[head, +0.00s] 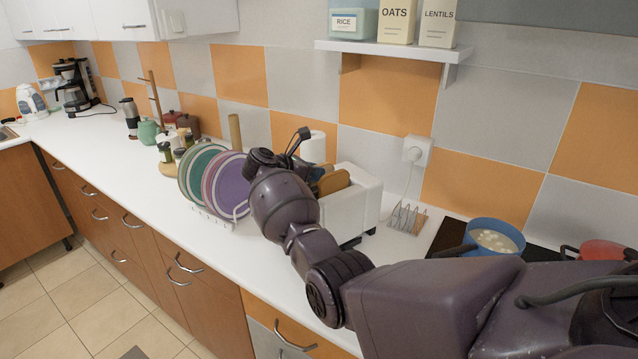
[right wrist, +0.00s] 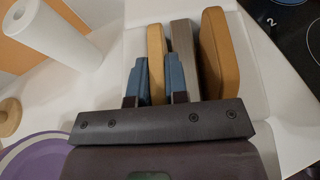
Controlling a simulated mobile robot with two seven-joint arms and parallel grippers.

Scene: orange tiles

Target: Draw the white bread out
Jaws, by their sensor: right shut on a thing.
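A white toaster (head: 357,204) stands on the counter with its slots facing up. In the right wrist view two brown-edged bread slices show in the toaster (right wrist: 253,60). The left slice (right wrist: 156,45) is tan and the right slice (right wrist: 213,50) is more orange-brown, with a grey strip between them. No slice looks clearly white from here. My right gripper (right wrist: 157,80) is shut on the left slice, one blue finger on each side. My left gripper is not in view.
A rack of coloured plates (head: 230,185) stands left of the toaster. A paper towel roll (head: 313,146) stands behind. A wire toast rack (head: 407,217) is to the right, then a blue pot (head: 494,239) on the hob. A shelf (head: 390,50) with containers hangs above.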

